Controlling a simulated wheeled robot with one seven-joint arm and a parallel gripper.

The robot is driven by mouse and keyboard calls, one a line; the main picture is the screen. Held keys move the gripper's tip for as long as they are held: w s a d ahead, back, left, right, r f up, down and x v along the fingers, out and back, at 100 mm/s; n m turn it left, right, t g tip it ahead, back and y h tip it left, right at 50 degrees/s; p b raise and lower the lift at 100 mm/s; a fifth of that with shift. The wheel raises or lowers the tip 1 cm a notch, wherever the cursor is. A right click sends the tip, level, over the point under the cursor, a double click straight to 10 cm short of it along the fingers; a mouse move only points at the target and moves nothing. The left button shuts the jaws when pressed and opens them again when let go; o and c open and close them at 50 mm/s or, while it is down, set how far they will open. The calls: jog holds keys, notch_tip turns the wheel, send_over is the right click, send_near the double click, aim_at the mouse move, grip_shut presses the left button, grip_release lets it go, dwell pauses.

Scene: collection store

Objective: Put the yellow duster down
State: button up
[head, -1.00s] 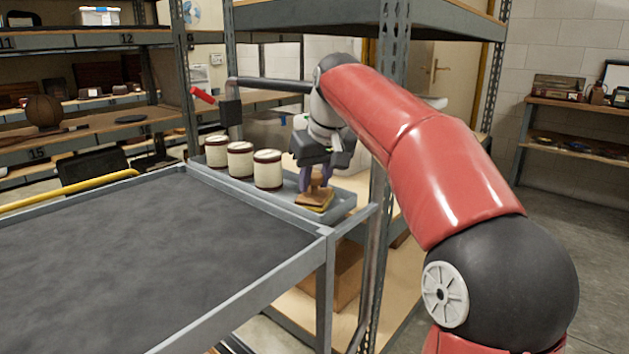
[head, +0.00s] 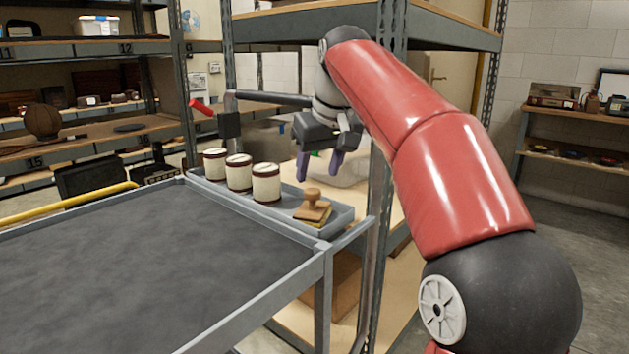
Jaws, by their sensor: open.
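The yellow duster (head: 321,223) lies in the grey tray (head: 343,226) at the end of the cart, near the tray's right end. A brown wooden piece with a round knob (head: 312,204) sits on top of it and covers most of it. My gripper (head: 318,168) is open and empty above the duster, with its purple fingers apart and clear of the knob.
Three cream jars with dark bands (head: 239,172) stand in the same tray to the left of the duster. The cart's dark top (head: 150,270) is bare. A steel shelf post (head: 384,150) rises close beside my arm on the right.

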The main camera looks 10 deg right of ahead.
jog(key=v, duration=0.5)
jog(key=shift+m+t+h, duration=0.3)
jog(key=shift+m+h, duration=0.1)
jog(key=shift+h, duration=0.4)
jog(key=s+a+f, duration=0.1)
jog(key=s+f, duration=0.1)
jog(key=s, duration=0.1)
jog(key=s+a+f, duration=0.1)
jog(key=s+f, duration=0.2)
jog(key=s+a+f, duration=0.2)
jog(key=s, duration=0.1)
jog(key=shift+s+f+p, duration=0.1)
jog(key=shift+f+p, duration=0.1)
jog(key=shift+p, duration=0.1)
jog(key=s+d+f+m, duration=0.1)
jog(key=s+d+f, duration=0.2)
jog(key=s+f, duration=1.2)
notch_tip(320, 180, down, 4)
jog(key=shift+s+f+m+t+y, duration=0.2)
jog(key=shift+m+t+y, duration=0.1)
jog(key=shift+m+t, duration=0.1)
jog(key=shift+c, duration=0.4)
